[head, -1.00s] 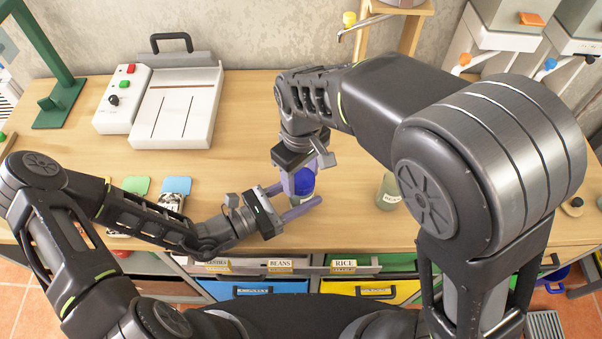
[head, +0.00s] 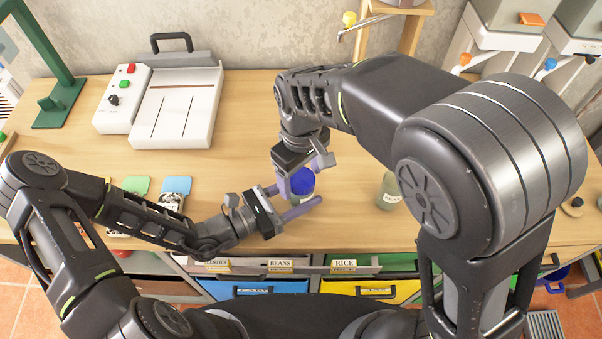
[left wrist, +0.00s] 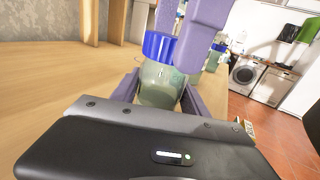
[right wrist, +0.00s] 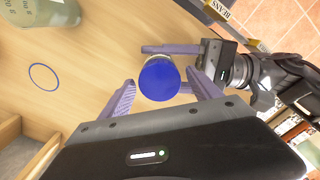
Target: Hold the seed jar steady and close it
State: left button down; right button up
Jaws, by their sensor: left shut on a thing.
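The seed jar (left wrist: 160,86) is greenish glass and stands upright on the table with a blue lid (head: 302,181) on its mouth. In the left wrist view the lid (left wrist: 159,46) looks level; I cannot tell how tightly it sits. My left gripper (head: 298,198) is shut on the jar's body, one finger on each side. My right gripper (right wrist: 160,76) points down over the jar. Its fingers stand apart on both sides of the lid (right wrist: 160,83), with a small gap showing, so it is open. In the head view it partly hides the jar.
Another greenish jar (head: 389,191) with a label stands to the right. A blue ring (right wrist: 43,76) lies flat on the tabletop. A white sealer-like device (head: 180,105) is at the back left, with seed packets (head: 173,196) nearer. Labelled drawers (head: 270,287) line the front edge.

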jog(key=shift+o, duration=0.4)
jog(key=shift+r, duration=0.1)
pick_arm(q)
jog(key=shift+c, duration=2.4)
grip_release()
pick_arm(e)
notch_tip(320, 180, up, 12)
pick_arm(q)
jog(key=b+v, duration=0.2)
jog(key=v, duration=0.5)
jog(key=shift+a+f, duration=0.1)
jog(key=shift+s+a, duration=0.2)
jog(key=shift+a, duration=0.05)
pick_arm(e)
notch_tip(320, 180, down, 2)
jog(key=shift+f, duration=0.1)
